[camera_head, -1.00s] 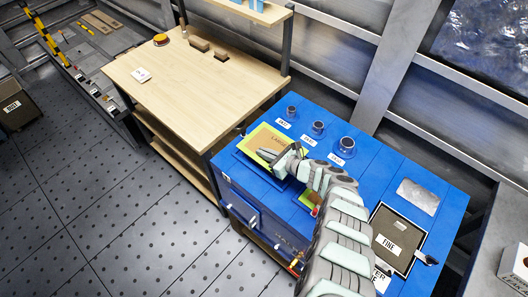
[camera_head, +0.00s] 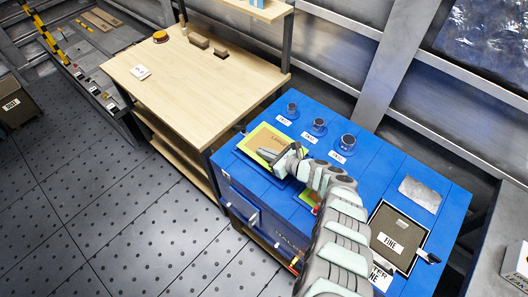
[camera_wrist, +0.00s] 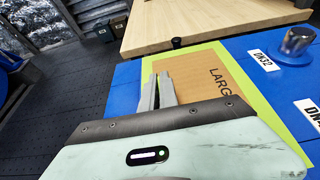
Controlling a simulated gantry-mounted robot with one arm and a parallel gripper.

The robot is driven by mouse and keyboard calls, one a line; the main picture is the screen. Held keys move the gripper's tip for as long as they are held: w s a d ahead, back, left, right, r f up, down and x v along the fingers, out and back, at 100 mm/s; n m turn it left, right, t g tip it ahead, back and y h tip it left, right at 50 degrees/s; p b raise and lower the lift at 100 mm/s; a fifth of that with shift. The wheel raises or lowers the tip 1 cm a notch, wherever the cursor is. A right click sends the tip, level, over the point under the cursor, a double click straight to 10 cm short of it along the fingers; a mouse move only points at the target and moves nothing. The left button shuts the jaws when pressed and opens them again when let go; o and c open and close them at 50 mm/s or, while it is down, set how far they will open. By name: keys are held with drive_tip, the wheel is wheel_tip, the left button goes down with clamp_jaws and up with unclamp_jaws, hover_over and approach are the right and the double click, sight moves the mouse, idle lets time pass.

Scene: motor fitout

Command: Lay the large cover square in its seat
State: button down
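The large cover (camera_head: 281,141) is a tan plate marked "LARG", with the rest of the word out of view or hidden. It lies at the yellow-green bordered seat (camera_head: 250,141) on the blue bench top. In the wrist view, the cover (camera_wrist: 205,72) shows with a yellow-green margin (camera_wrist: 240,72) beyond its right edge. My gripper (camera_head: 266,156) is low over the cover's near left part. Its fingers (camera_wrist: 158,82) are close together in front of the cover, and their tips hide any contact. I cannot tell whether they grip it or whether the cover lies fully flat.
Several round metal fittings with labels stand behind the cover, one (camera_head: 319,126) close by. A dark plate marked "FINE" (camera_head: 389,241) and a grey metal sheet (camera_head: 419,194) are on the bench's right side. A wooden table (camera_head: 165,80) adjoins at the left.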

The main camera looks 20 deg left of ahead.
drive_tip(key=shift+f+b, duration=0.85)
drive_tip(key=shift+f, duration=0.2)
drive_tip(key=shift+f+b, duration=0.4)
drive_tip(key=shift+f, duration=0.2)
idle(1.6)
drive_tip(key=c, duration=1.6)
unclamp_jaws()
drive_tip(key=shift+o, duration=0.2)
drive_tip(key=p+v, duration=0.3)
drive_tip(key=v, duration=0.7)
drive_tip(key=shift+s+d+r+p, duration=0.15)
drive_tip(key=shift+d+p, duration=0.2)
drive_tip(key=shift+p, duration=0.05)
